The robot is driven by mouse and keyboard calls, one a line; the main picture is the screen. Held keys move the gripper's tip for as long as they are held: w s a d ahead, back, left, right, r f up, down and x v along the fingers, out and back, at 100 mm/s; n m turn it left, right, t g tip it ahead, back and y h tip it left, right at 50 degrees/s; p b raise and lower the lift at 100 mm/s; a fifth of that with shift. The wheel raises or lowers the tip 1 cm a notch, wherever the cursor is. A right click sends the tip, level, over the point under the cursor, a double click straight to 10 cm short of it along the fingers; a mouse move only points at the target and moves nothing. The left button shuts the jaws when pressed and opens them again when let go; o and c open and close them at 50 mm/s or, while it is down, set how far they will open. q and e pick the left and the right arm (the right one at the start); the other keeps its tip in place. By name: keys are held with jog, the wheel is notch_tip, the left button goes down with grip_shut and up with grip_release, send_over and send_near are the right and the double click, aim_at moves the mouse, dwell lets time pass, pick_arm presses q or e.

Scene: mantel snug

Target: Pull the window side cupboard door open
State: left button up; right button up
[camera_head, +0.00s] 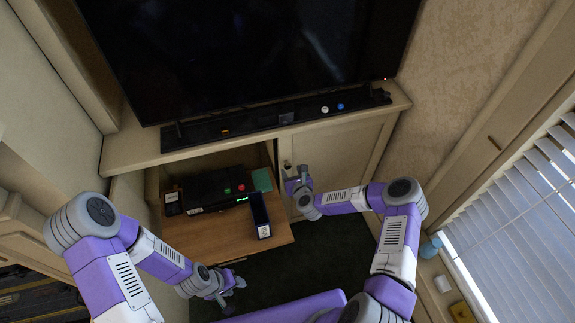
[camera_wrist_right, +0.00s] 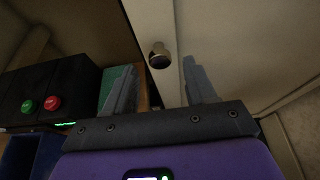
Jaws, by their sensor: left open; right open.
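The window side cupboard door (camera_head: 336,150) is a pale panel under the right half of the mantel shelf, on the window side. It looks shut. In the right wrist view the door (camera_wrist_right: 225,45) fills the upper right, with a round dark metal knob (camera_wrist_right: 159,57) near its left edge. My right gripper (camera_head: 293,180) is at the door's left edge, open. In its wrist view the knob appears between the fingertips (camera_wrist_right: 160,68); I cannot tell whether they touch it. My left gripper (camera_head: 228,291) is open and empty, low over the dark floor.
Left of the door is an open compartment with a wooden shelf (camera_head: 215,240) sticking out. It carries a black box (camera_head: 210,188) with red and green buttons and a dark blue box (camera_head: 260,215). A television (camera_head: 250,45) stands above; window blinds (camera_head: 520,215) are at right.

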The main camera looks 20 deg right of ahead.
aim_at(288, 167)
jog(key=shift+b+x, duration=0.4)
jog(key=shift+x, duration=2.1)
jog(key=shift+a, duration=0.1)
jog(key=shift+c, duration=0.4)
grip_shut()
